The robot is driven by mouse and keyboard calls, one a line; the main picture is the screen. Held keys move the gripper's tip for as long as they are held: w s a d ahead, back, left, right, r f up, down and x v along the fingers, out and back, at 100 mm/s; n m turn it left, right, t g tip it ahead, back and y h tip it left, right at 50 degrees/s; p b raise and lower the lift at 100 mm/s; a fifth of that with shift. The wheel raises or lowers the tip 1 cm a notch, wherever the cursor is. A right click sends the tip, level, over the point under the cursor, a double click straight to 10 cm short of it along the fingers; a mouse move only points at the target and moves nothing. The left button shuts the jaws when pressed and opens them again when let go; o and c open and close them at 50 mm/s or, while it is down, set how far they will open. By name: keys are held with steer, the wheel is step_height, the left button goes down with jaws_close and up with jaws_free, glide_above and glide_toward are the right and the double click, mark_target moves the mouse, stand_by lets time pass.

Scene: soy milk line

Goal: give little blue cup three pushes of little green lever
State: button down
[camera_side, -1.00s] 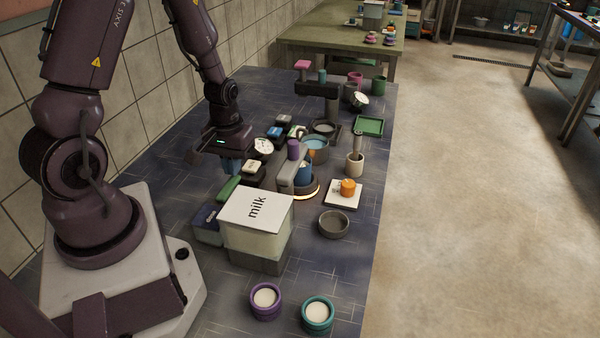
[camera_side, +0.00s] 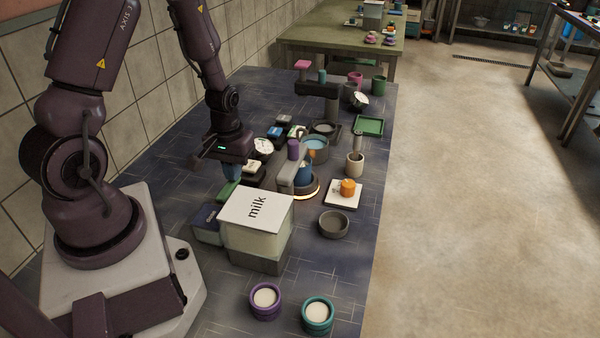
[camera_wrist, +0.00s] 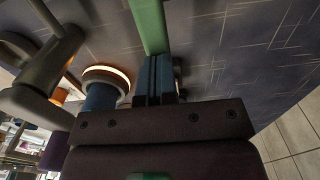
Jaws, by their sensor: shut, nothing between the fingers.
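The little green lever (camera_side: 228,191) is a bar beside the milk container; in the wrist view the green lever (camera_wrist: 149,24) runs up from my fingertips. My gripper (camera_side: 231,174) is shut and empty, its blue fingers pointing down at the lever's far end. In the wrist view the fingertips (camera_wrist: 158,62) overlap the lever's end; I cannot tell for sure whether they press on it. The little blue cup (camera_side: 305,172) stands under the grey spout, on a base with a glowing ring; it shows in the wrist view (camera_wrist: 100,97), partly hidden.
The milk container (camera_side: 256,230) stands just in front of the lever. A purple-topped grey spout (camera_side: 292,165), a dial (camera_side: 263,147) and small labelled blocks crowd nearby. A grey bowl (camera_side: 333,224) and an orange item on a white plate (camera_side: 346,192) sit to the right.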

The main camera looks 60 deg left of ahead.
steer(key=shift+f, duration=0.7)
steer(key=shift+r, duration=1.4)
steer(key=shift+r, duration=3)
